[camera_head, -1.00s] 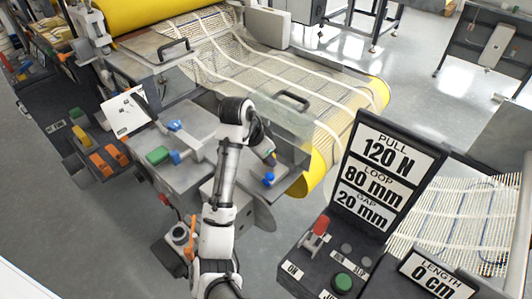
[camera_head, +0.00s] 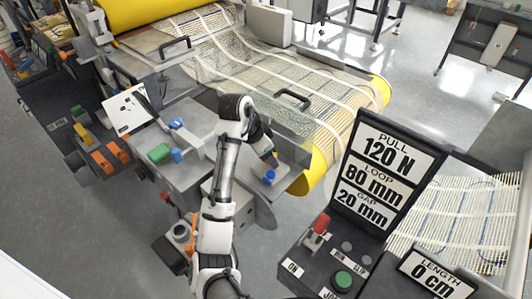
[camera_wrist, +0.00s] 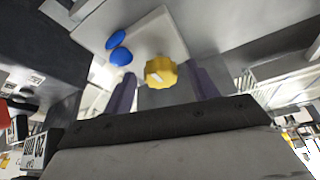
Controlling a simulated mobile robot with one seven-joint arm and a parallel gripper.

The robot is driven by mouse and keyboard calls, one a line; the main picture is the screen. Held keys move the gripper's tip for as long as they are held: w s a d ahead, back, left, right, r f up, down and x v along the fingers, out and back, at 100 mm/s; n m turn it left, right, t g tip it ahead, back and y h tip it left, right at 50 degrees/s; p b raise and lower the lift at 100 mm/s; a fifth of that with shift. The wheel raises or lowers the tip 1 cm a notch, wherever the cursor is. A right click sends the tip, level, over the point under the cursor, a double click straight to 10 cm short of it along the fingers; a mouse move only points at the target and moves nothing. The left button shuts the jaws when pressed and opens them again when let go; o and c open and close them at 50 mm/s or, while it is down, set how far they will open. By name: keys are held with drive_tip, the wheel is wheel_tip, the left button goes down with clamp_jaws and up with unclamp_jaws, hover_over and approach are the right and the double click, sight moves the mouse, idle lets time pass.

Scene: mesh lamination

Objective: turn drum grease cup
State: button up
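A yellow, ridged grease cup (camera_wrist: 160,72) shows in the wrist view, with a pale mark on its face. My gripper (camera_wrist: 162,76) is open, its two dark purple-grey fingers standing on either side of the cup with a gap at each side. In the head view my gripper (camera_head: 273,161) points down at the grey machine end by the yellow drum (camera_head: 318,172). I cannot make out the cup clearly there.
A clear panel with a black handle (camera_head: 292,99) is just right of my arm, over the mesh (camera_head: 270,65). A blue knob (camera_head: 269,177) sits below my gripper. A control box with a green button (camera_head: 342,281) and a sign (camera_head: 385,170) stand at right.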

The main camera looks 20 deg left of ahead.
sight(262, 167)
drive_tip(key=shift+r, duration=0.1)
drive_tip(key=shift+a+r, duration=0.15)
drive_tip(key=shift+r, duration=0.05)
drive_tip(key=shift+v, duration=1.2)
drive_tip(key=s+a+b, duration=0.1)
drive_tip(key=s+a, duration=0.1)
drive_tip(key=s, duration=0.1)
drive_tip(key=s+a, duration=0.2)
drive_tip(key=s, duration=0.1)
drive_tip(key=s+a+b, duration=0.1)
drive_tip(key=s+a, duration=0.2)
drive_tip(key=shift+s+a+b, duration=0.1)
drive_tip(key=shift+s+b, duration=0.2)
drive_tip(key=shift+s, duration=0.05)
